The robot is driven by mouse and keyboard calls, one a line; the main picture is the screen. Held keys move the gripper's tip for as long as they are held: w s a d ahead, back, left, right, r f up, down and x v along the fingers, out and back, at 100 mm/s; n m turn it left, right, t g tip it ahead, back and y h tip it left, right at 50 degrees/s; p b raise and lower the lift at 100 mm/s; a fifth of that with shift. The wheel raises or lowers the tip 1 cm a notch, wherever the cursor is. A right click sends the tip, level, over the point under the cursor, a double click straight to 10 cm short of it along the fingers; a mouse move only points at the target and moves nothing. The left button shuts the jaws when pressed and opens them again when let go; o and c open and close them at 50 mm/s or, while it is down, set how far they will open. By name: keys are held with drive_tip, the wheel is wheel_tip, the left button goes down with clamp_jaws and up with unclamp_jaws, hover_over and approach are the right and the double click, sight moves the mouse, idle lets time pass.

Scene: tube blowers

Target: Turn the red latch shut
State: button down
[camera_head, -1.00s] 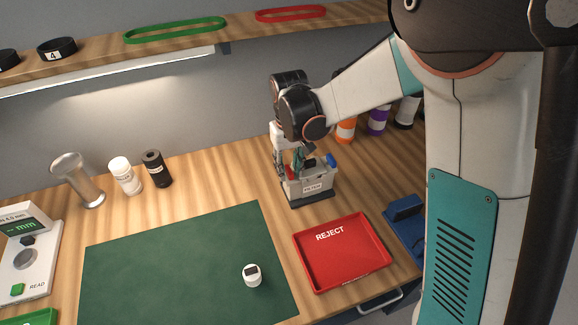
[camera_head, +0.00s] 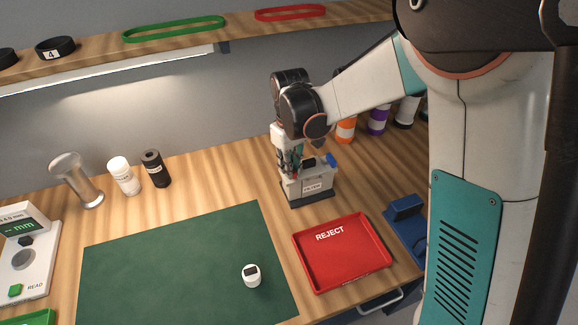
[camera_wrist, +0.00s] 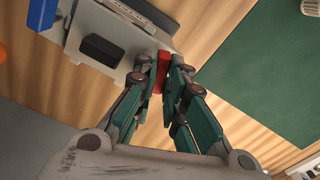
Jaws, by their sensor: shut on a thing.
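The red latch (camera_wrist: 161,71) sits at the edge of a grey-white box marked "FILTER" (camera_head: 318,188). In the wrist view its visible part stands between my two fingertips. My gripper (camera_wrist: 163,70) is shut on the latch, beside the box's edge. In the head view my gripper (camera_head: 290,162) points down at the left side of the box, and its fingers largely hide the latch. The box also shows in the wrist view (camera_wrist: 80,38), with a black block (camera_wrist: 102,49) and a blue part (camera_wrist: 42,13) on it.
A red REJECT tray (camera_head: 345,255) lies right in front of the box. A green mat (camera_head: 180,265) with a small white cylinder (camera_head: 252,277) lies to the left. Orange and purple containers (camera_head: 377,122) stand behind. Bare wood lies between box and mat.

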drive_tip(key=n, duration=0.3)
drive_tip(key=shift+w+d+n, duration=0.1)
drive_tip(key=shift+w+n, duration=0.05)
drive_tip(key=shift+n, duration=0.15)
drive_tip(key=n, duration=0.3)
drive_tip(key=shift+w+d+n+b, duration=0.1)
drive_tip(key=shift+w+n+b, duration=0.05)
drive_tip(key=shift+n+b, duration=0.15)
drive_tip(key=n, duration=0.6)
drive_tip(key=shift+w+n, duration=0.3)
drive_tip(key=c, duration=1.6)
unclamp_jaws()
drive_tip(key=shift+c, duration=0.2)
wheel_tip(320, 180, up, 12)
